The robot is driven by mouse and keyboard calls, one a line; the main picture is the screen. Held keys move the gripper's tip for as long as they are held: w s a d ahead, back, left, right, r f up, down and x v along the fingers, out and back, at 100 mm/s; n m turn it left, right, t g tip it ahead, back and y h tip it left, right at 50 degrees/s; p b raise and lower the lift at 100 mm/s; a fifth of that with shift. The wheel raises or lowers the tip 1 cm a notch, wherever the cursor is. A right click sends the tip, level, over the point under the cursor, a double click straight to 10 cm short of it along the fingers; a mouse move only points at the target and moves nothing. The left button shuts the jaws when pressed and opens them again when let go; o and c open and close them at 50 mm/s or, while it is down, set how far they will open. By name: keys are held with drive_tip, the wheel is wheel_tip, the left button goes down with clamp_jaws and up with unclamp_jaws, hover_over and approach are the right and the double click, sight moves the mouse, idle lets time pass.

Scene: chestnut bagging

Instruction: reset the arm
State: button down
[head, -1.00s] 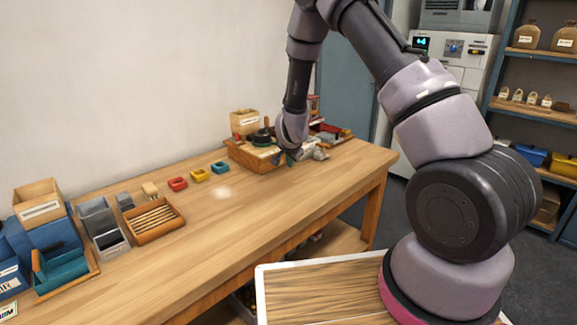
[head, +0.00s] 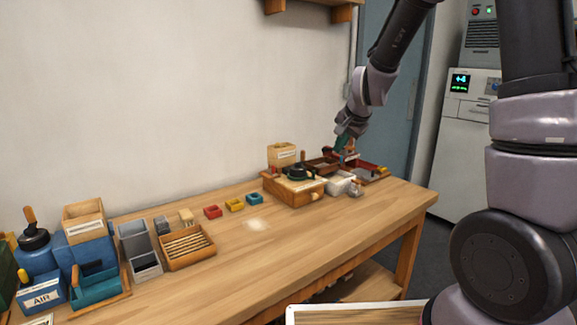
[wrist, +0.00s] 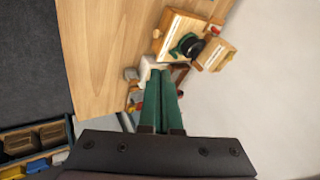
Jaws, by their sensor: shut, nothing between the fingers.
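My arm reaches over the far right end of the wooden workbench (head: 330,232). My gripper (head: 342,145) hangs above the small containers there, its green fingers partly lost against them in the head view. In the wrist view my gripper (wrist: 161,72) has its two green fingers side by side, shut with nothing between them. Below and beyond the fingertips are a wooden box with a dark round tool (wrist: 190,45) and a white container, which stays on the bench.
A wooden box (head: 296,192) and white container (head: 340,184) stand near my gripper. Red (head: 212,212), yellow (head: 235,205) and blue (head: 255,198) small trays sit mid-bench. A slotted wooden tray (head: 188,262) and a blue AIR box (head: 42,295) are left. The front bench is clear.

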drive_tip(key=s+d+r+n+y, duration=0.1)
drive_tip(key=s+d+r, duration=0.1)
drive_tip(key=s+r, duration=0.4)
drive_tip(key=s+d+r+n, duration=0.1)
drive_tip(key=s+d+r, duration=0.2)
drive_tip(key=s+r, duration=0.3)
drive_tip(key=s+d+r+n, duration=0.1)
drive_tip(key=s+d+r, duration=0.1)
drive_tip(key=s, duration=0.5)
drive_tip(key=s+d+r+n+h, duration=0.1)
drive_tip(key=s+d+r, duration=0.1)
drive_tip(key=s, duration=0.5)
drive_tip(key=shift+s, duration=0.4)
